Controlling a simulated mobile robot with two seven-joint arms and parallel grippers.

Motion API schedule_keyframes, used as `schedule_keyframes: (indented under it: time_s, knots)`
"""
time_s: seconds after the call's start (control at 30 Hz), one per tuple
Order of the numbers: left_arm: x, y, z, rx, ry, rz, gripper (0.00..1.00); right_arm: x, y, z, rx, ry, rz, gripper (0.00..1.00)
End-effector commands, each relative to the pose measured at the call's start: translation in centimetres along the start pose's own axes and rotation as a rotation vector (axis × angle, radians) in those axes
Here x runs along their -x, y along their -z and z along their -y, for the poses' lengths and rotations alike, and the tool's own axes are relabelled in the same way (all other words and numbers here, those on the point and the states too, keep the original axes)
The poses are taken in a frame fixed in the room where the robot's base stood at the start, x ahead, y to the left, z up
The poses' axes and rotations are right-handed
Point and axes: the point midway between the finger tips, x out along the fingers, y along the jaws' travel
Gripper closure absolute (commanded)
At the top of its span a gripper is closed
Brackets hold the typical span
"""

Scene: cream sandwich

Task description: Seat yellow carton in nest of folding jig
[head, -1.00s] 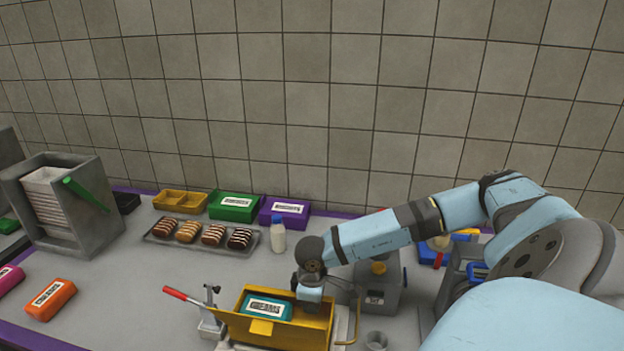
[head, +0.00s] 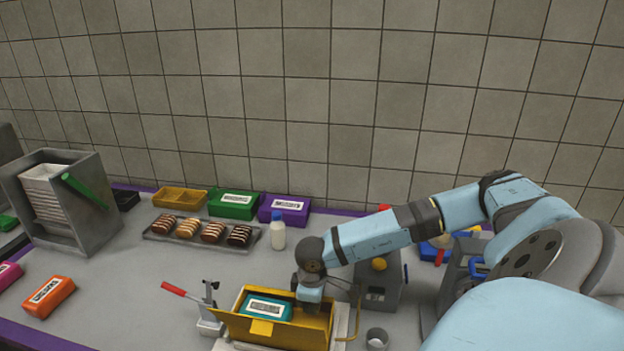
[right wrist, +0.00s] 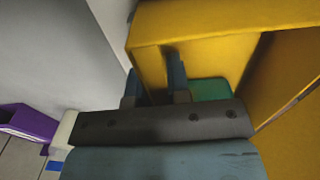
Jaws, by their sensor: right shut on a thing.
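The yellow carton (head: 262,329) is an open box at the bottom middle of the head view, with a teal labelled pack (head: 267,307) inside. My right gripper (head: 309,303) is shut on the carton's right end wall. In the right wrist view, its fingers (right wrist: 156,88) straddle the edge of the yellow wall. The folding jig shows as a pale plate (head: 342,322) around and under the carton, with a red-handled clamp (head: 209,306) on the left. The carton hides the nest, so I cannot tell whether it rests fully in it. My left gripper is not in view.
A grey machine (head: 381,285) with a yellow knob stands close right of the carton, a small grey cup (head: 377,339) in front of it. A milk bottle (head: 278,233) and a pastry tray (head: 155,237) are behind. The counter left of the clamp is clear up to an orange pack (head: 48,297).

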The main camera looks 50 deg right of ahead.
Motion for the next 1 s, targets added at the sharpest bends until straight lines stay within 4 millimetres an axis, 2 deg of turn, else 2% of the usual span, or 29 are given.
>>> schedule_keyframes:
  time_s: [0.33,0.37,0.47,0.5,0.83,1.0]
  knots:
    - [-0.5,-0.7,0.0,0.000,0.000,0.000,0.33,-1.0,0.0,0.0,0.000,0.000,-0.001,1.00]
    - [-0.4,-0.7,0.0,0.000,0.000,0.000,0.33,-0.9,0.0,0.0,0.000,0.000,-0.001,0.78]
    - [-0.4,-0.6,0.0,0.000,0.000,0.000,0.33,-0.8,0.0,0.0,0.000,0.000,0.000,0.55]
    - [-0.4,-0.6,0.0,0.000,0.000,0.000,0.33,-0.8,0.0,0.0,0.000,0.000,0.000,0.53]
    - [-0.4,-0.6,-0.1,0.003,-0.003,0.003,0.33,-0.8,0.0,0.0,0.000,0.000,0.000,0.53]
    - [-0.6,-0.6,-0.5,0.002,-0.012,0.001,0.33,1.8,0.0,-0.1,0.001,-0.002,-0.002,0.53]
